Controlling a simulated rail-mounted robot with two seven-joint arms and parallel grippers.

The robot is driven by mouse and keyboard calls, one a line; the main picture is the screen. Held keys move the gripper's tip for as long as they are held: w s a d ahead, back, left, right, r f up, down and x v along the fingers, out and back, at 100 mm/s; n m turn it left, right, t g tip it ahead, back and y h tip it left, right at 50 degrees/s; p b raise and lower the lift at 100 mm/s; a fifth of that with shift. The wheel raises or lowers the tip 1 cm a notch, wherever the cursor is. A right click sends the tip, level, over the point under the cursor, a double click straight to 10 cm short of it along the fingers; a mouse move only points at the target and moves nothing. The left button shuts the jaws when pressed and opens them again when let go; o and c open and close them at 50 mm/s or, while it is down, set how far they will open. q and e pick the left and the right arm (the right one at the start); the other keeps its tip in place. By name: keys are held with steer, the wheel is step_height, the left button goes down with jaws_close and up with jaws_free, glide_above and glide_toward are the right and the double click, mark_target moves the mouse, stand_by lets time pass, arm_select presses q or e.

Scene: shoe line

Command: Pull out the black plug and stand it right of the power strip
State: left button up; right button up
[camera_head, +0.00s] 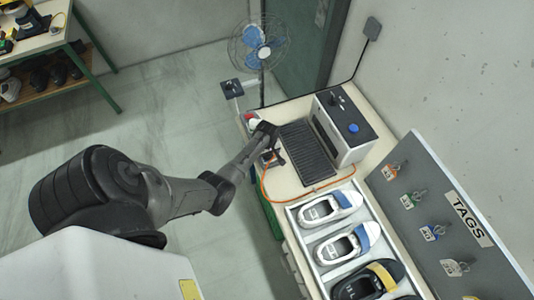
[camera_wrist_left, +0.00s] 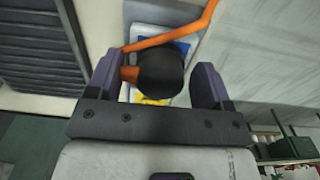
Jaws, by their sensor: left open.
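In the left wrist view a round black plug (camera_wrist_left: 160,72) sits between the fingers of my left gripper (camera_wrist_left: 157,82), with a gap on either side. The gripper is open and not closed on it. An orange cable (camera_wrist_left: 185,30) passes beside the plug. Behind the plug is a pale piece with blue and yellow parts, partly hidden; I cannot tell if it is the power strip. In the head view my left gripper (camera_head: 268,146) is over the left end of the bench, hiding the plug and strip there. My right gripper is not in view.
A dark ribbed mat (camera_head: 306,153) and a white machine with a blue knob (camera_head: 353,128) stand right of the gripper. A tray (camera_head: 294,222) of shoes lies nearer, beside a tag board (camera_head: 420,200). The orange cable (camera_head: 285,202) loops over the bench. A fan (camera_head: 264,53) stands behind.

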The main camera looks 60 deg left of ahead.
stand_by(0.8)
arm_select(q)
steer(key=shift+c, duration=0.4)
steer(key=c, duration=1.1)
steer(key=shift+c, duration=0.2)
steer(key=shift+r+p, duration=0.2)
steer(key=shift+p, duration=0.2)
steer(key=shift+r+p, duration=0.85)
steer(key=shift+p, duration=0.1)
steer(key=shift+r+p, duration=1.95)
steer(key=shift+p, duration=0.15)
